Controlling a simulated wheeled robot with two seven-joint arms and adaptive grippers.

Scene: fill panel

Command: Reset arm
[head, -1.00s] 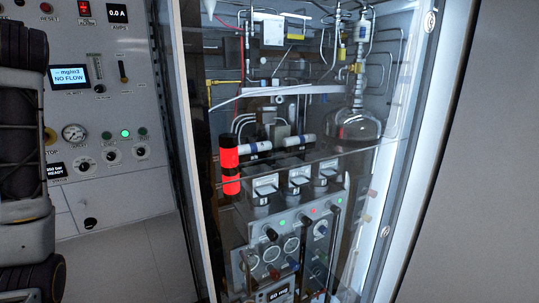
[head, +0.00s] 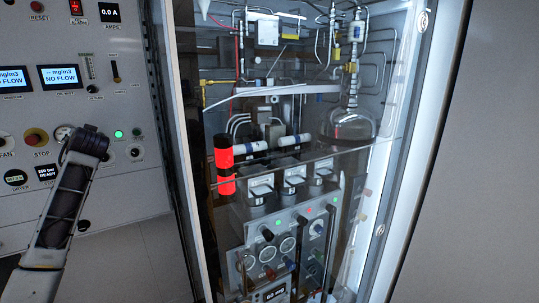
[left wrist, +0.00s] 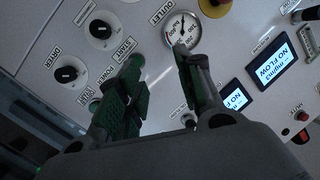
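My left arm (head: 62,210) reaches up from the lower left in the head view, in front of the control panel (head: 100,190). Its gripper cannot be made out there. In the left wrist view, my left gripper (left wrist: 160,75) has its two fingers spread apart, with nothing seen between them. It faces the panel near a round gauge (left wrist: 182,28) and the START and POWER labels. I cannot tell whether a finger touches the panel. My right gripper is in neither view.
A tall glass-fronted cabinet (head: 290,165) stands right of the panel, with tubing, a flask (head: 352,124) and a red-black cylinder (head: 224,165) inside. A plain grey surface (head: 480,170) fills the far right.

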